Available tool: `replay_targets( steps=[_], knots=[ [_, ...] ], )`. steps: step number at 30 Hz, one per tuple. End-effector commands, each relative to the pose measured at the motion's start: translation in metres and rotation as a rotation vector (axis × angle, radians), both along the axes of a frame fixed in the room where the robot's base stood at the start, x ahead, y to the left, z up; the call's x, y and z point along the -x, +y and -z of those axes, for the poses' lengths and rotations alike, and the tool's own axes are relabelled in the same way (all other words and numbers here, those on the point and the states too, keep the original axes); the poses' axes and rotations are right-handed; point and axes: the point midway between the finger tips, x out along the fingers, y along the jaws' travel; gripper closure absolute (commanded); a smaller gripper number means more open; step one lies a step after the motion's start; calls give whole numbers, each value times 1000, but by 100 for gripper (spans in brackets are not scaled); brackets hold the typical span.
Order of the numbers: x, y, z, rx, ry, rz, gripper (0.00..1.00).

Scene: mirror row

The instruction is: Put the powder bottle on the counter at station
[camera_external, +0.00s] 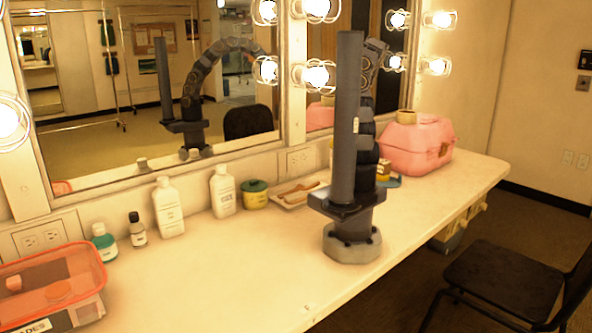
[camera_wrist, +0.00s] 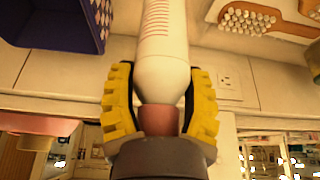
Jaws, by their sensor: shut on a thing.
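A white bottle with thin red lines and a pinkish cap (camera_wrist: 163,45), which looks like the powder bottle, is between the two yellow fingers of my gripper (camera_wrist: 160,112) in the wrist view. The fingers are shut around its cap and shoulder. Its far end runs out of the top of the picture, so I cannot tell whether it touches the counter. The pale counter (camera_external: 235,270) runs along the mirrors in the external view. There my gripper and the held bottle are hidden behind my own column. No marked station is readable.
Two white bottles (camera_external: 168,208) (camera_external: 223,192), a yellow jar with green lid (camera_external: 255,195) and a brush tray (camera_external: 297,196) line the mirror side. A pink case (camera_external: 415,145) stands at the right, an orange-rimmed bin (camera_external: 97,258) at the left. A purple box (camera_wrist: 60,25) is near the held bottle.

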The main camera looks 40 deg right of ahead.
Motion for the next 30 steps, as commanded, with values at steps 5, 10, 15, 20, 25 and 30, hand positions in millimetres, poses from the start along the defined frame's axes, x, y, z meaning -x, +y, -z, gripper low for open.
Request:
replay_targets(
  steps=[5,10,15,20,25,30],
  knots=[
    [-5,-5,13,-1,1,3,81],
    [-4,-4,36,-1,2,1,81],
    [-4,-4,37,2,0,1,81],
    [-4,-4,39,1,0,1,81],
    [-4,-4,40,1,0,0,21],
    [-4,-4,40,1,0,1,21]
  ],
)
